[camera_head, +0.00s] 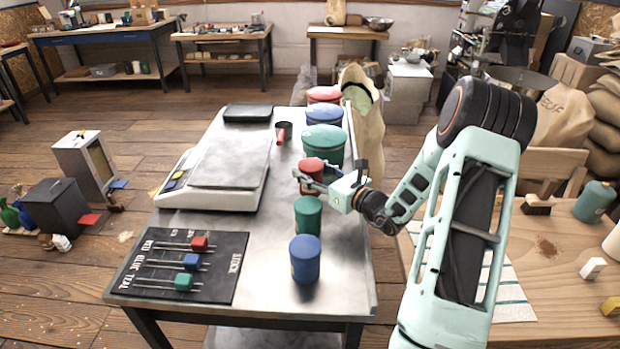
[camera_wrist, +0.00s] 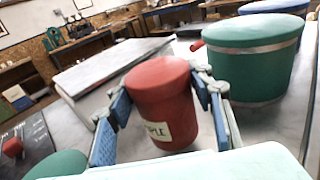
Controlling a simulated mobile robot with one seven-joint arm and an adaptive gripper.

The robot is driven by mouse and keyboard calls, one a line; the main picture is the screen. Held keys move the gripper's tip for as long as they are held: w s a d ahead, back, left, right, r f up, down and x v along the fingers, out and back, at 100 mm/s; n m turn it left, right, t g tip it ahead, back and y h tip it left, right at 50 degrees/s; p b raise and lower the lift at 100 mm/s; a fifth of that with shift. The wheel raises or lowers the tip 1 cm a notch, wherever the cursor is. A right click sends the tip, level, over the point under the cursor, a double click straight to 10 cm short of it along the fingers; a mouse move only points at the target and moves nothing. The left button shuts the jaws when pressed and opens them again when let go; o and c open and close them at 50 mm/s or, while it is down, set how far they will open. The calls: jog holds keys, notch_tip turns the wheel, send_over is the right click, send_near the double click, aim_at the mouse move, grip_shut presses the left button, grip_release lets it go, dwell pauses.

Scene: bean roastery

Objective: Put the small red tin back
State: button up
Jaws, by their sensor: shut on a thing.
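The small red tin (camera_head: 309,168) is upright on or just above the metal table (camera_head: 262,290), in front of a large teal tin (camera_head: 324,148). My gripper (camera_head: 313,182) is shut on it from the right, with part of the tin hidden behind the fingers. In the wrist view the red tin (camera_wrist: 160,88) is between the two blue finger pads (camera_wrist: 160,115), its pale label partly visible and ending in "PLE". I cannot tell whether its base touches the table.
A small green tin (camera_head: 308,214) and a small blue tin (camera_head: 305,260) stand nearer the front. Large blue (camera_head: 325,116) and red (camera_head: 323,95) tins stand behind.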

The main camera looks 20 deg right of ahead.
jog(key=shift+a+f, duration=0.1)
jog(key=shift+f, duration=1.15)
jog(key=shift+f, duration=0.15)
jog(key=o, duration=1.1)
jog(key=shift+o, duration=0.2)
jog(key=shift+r, duration=0.25)
jog(key=v, duration=1.2)
jog(key=shift+f, duration=0.15)
